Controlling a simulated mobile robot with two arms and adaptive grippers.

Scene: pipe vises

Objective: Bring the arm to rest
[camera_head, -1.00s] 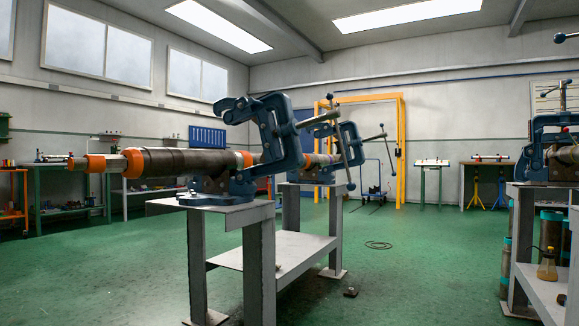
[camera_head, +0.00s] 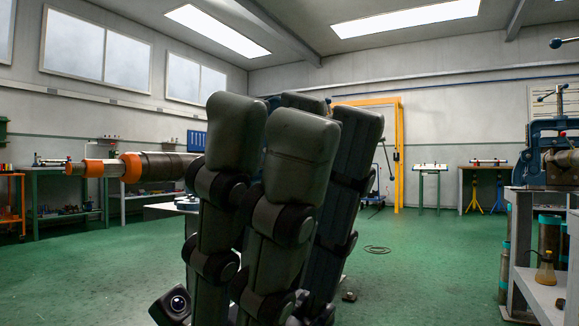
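My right gripper (camera_head: 292,140) stands large in the foreground, slightly right of the picture's middle left. Its dark, thick fingers point up, nearly straight, and spread a little toward the tips. It looks open, and I see nothing held in it. A small camera (camera_head: 178,303) on my arm shows at its lower left. My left gripper is out of view.
The grey bench (camera_head: 163,211) under the near vise is mostly hidden by my gripper. Another blue vise (camera_head: 540,150) stands on a bench at the right edge, with a bottle (camera_head: 546,268) on its lower shelf. A yellow frame (camera_head: 399,150) stands behind. Green floor is open around.

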